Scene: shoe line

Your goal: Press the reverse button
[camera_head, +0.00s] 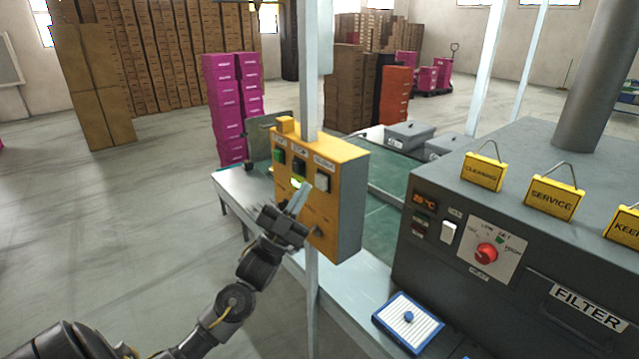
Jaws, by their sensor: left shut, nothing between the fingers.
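A yellow control box (346,205) is mounted on a pale post. Its front has a green button (279,155) at the left, a dark button (298,167) in the middle and a pale grey button (322,182) at the right. Each has a small white label above it, too small to read surely, so I cannot tell which is the reverse button. My left gripper (301,197) is shut and empty, in front of the box. Its fingertips appear just below and left of the pale button; I cannot tell whether they touch the box. My right gripper is out of view.
A conveyor table (240,185) runs behind the box. A grey machine (440,275) with a red knob (486,254) and yellow signs (554,198) stands at the right. A blue-framed filter (408,322) lies in front of it. The floor at left is clear.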

